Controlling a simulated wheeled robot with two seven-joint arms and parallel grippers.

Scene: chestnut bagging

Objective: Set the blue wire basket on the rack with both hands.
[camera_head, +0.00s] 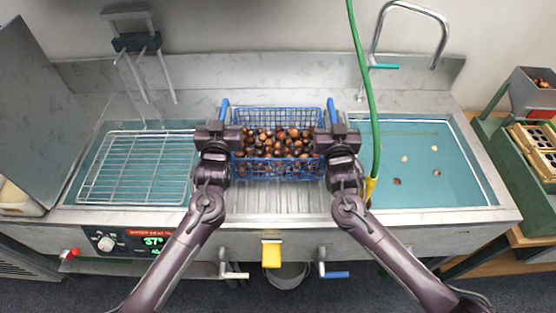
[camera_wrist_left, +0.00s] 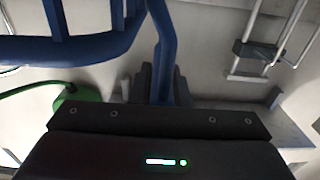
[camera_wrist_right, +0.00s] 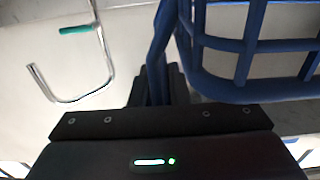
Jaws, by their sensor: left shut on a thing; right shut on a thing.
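The blue wire basket (camera_head: 280,177) holds many brown chestnuts and sits over the ribbed metal drainboard between the two sinks. I cannot tell whether it touches the drainboard. My left gripper (camera_head: 222,118) is shut on the basket's left blue handle, and the handle bar shows between the jaws in the left wrist view (camera_wrist_left: 162,85). My right gripper (camera_head: 335,118) is shut on the right handle, which also shows in the right wrist view (camera_wrist_right: 157,80). The wire rack (camera_head: 135,170) lies over the left sink and is empty.
The right sink (camera_head: 440,165) holds water with a few loose chestnuts. A green hose (camera_head: 372,100) hangs just right of my right gripper. A faucet (camera_head: 372,45) stands behind. A grey panel (camera_head: 40,115) rises at the left, and a metal bracket (camera_head: 138,42) is above the rack's back.

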